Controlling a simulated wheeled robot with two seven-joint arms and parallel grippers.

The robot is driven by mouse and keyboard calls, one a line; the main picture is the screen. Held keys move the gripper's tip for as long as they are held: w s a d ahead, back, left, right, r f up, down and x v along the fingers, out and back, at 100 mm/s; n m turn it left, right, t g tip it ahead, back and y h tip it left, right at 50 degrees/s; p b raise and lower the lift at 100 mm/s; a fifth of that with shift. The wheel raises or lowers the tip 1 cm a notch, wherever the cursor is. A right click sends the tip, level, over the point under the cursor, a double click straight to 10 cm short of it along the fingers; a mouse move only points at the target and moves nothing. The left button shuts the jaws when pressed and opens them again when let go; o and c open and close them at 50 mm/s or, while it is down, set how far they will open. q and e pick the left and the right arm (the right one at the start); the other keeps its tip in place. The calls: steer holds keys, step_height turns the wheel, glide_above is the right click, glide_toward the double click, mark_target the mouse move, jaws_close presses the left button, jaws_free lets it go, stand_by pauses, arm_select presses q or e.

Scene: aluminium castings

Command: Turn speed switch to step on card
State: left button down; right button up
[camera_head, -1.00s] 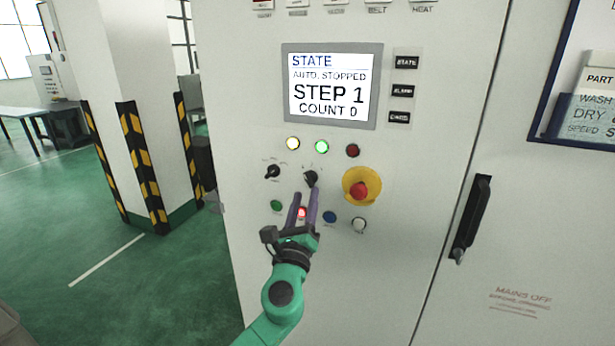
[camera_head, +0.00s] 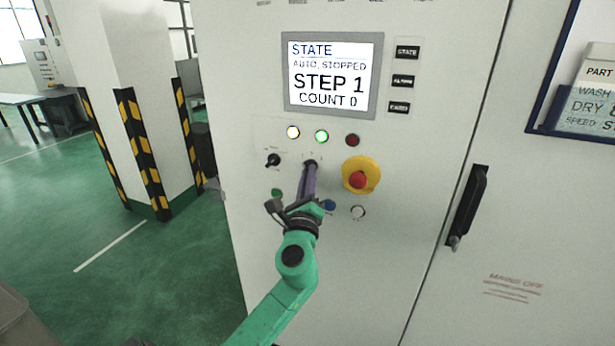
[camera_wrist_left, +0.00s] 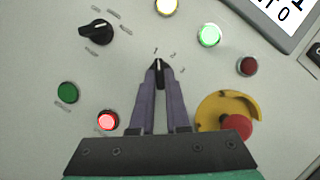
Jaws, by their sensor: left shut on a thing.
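The speed switch (camera_wrist_left: 159,70) is a black knob with a white pointer line, below the lit lamps; small marks that look like 1, 2 and 3 surround it. In the left wrist view its pointer points roughly straight up, towards the 1. My left gripper (camera_head: 310,168) is shut on this knob, one purple finger on each side, and hides most of it in the head view. The card (camera_head: 590,95) is at the right edge; its speed line starts with "ST" and is cut off. My right gripper is not in view.
A second black selector (camera_wrist_left: 96,32) sits left of the switch. The red emergency stop (camera_head: 358,180) on its yellow base is close on the right. Green (camera_wrist_left: 68,93) and lit red (camera_wrist_left: 108,120) buttons lie below. The screen (camera_head: 331,75) reads AUTO, STOPPED, STEP 1, COUNT 0.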

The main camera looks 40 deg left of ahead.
arm_select(q)
steer(key=shift+n+g, duration=0.4)
steer(key=shift+n, duration=0.4)
steer(key=c, duration=0.9)
jaws_free()
steer(key=b+v, duration=0.6)
steer(key=v, duration=0.8)
steer(key=shift+d+f, duration=0.25)
steer(key=shift+s, duration=0.1)
